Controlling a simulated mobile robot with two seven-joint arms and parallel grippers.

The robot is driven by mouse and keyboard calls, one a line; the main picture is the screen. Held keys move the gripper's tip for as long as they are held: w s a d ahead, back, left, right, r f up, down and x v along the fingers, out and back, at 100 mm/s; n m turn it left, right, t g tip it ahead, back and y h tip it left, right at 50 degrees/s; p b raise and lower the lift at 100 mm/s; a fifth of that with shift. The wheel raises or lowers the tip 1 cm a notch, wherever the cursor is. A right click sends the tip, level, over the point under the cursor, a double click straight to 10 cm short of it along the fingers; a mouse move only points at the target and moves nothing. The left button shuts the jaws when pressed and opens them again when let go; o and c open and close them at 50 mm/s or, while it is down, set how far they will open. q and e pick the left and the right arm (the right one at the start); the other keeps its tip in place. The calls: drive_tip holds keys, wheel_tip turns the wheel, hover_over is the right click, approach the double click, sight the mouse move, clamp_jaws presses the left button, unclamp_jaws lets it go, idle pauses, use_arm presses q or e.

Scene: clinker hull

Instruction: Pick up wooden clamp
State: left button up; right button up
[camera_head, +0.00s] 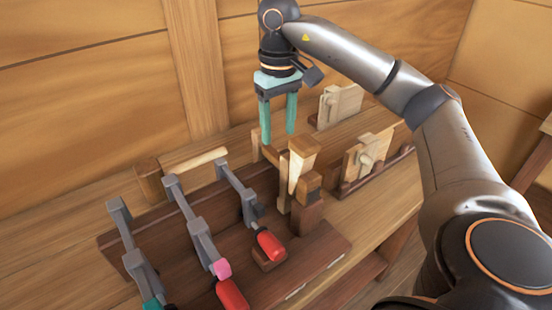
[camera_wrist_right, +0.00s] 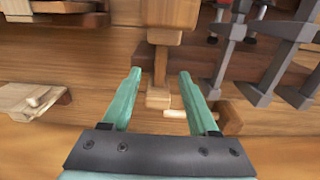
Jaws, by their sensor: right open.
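The wooden clamp (camera_head: 302,165), as I take it, is a brown wooden piece with a pale wedge-shaped part, standing at the right end of the dark clamp rack. It also shows in the right wrist view (camera_wrist_right: 161,65), running from the top edge down between the fingers. My right gripper (camera_head: 278,138) has teal fingers pointing down, just behind and left of the clamp's top. In the right wrist view, its fingers (camera_wrist_right: 160,74) are spread apart with nothing gripped; contact with the clamp cannot be told. My left gripper is not in view.
Several grey metal bar clamps (camera_head: 199,240) with coloured handles stand on the dark rack (camera_head: 305,262) at left. A pale dowel (camera_head: 193,160) lies behind them. Pale wooden tools (camera_head: 368,152) stand on holders at right. A plank wall (camera_head: 90,100) closes the back.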

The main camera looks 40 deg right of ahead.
sight(277, 154)
drive_tip(key=shift+w+f, duration=0.15)
drive_tip(key=shift+f, duration=2.95)
drive_tip(key=shift+c, duration=0.2)
clamp_jaws()
drive_tip(key=shift+r, duration=0.1)
